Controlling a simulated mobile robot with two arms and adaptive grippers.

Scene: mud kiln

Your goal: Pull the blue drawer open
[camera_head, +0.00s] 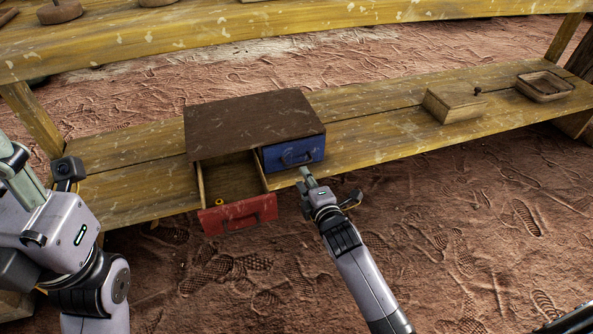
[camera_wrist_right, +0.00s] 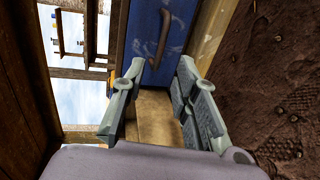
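The blue drawer (camera_head: 284,157) is in the right half of a brown wooden cabinet (camera_head: 240,118) on the low bench. Its front looks closed, with a handle (camera_head: 298,158) across it. My right gripper (camera_head: 306,178) is just in front of and below the blue drawer front. In the right wrist view my right gripper (camera_wrist_right: 162,84) has its fingers apart with nothing between them. The blue front (camera_wrist_right: 143,45) and its handle (camera_wrist_right: 164,34) lie beyond the fingertips, apart from them. My left gripper (camera_head: 20,178) shows only partly at the left edge, its fingers unclear.
A red drawer (camera_head: 236,214) stands pulled out beside the blue one, with a small yellow item (camera_head: 220,202) inside. A wooden box (camera_head: 453,104) and a tray (camera_head: 544,88) sit farther right on the bench (camera_head: 378,125). An upper shelf (camera_head: 250,30) crosses the top.

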